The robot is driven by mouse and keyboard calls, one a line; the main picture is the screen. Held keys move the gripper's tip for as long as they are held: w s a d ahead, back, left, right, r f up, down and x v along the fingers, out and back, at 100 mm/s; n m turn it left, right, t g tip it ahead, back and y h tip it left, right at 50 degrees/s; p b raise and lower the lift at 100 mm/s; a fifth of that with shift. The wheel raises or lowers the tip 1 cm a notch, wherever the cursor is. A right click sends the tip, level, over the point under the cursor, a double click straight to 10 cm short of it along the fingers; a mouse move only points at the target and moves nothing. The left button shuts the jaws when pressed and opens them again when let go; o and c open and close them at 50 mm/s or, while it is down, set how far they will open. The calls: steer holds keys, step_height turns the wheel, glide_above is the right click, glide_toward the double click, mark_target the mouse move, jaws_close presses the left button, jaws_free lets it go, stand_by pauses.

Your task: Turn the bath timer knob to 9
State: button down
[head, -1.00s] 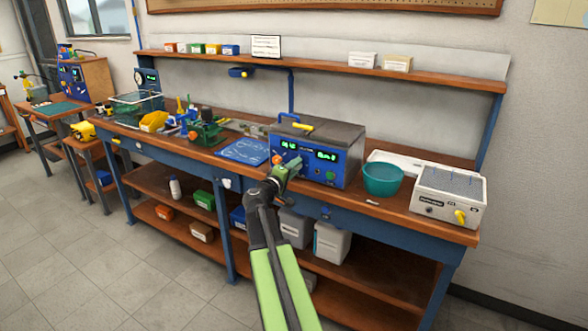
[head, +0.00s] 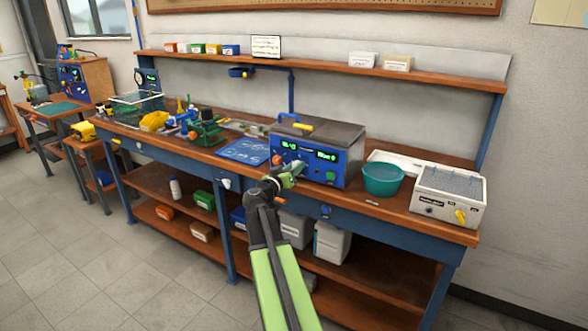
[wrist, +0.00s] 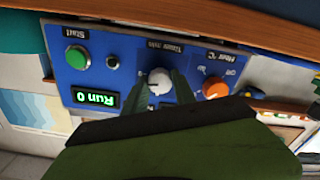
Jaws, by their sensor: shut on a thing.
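The bath is a blue-fronted box (head: 345,172) with a grey lid on the bench. In the wrist view its panel (wrist: 128,62) appears upside down. The white timer knob (wrist: 159,79), under a label that seems to read "Timer min", sits between my gripper's two green fingers (wrist: 163,88). My gripper is shut on this knob. The knob's scale is too small and partly hidden to read its setting. The green display (wrist: 96,98) reads "Run 0". In the head view my gripper (head: 293,170) is at the panel front and hides the knob.
An orange heater knob (wrist: 215,86) is close beside one finger. A green Start button (wrist: 76,58) is on the panel's other side. A teal bowl (head: 383,179) and a white box with a yellow knob (head: 449,196) stand right of the bath. A blue sheet (head: 243,151) lies left.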

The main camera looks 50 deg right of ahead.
steer(key=shift+s+m, duration=0.1)
steer(key=shift+m, duration=1)
steer(key=c, duration=1)
jaws_free()
steer(key=shift+d, duration=0.1)
steer(key=v, duration=1.7)
steer(key=shift+a+f, duration=0.1)
steer(key=shift+a, duration=0.15)
steer(key=shift+a, duration=0.1)
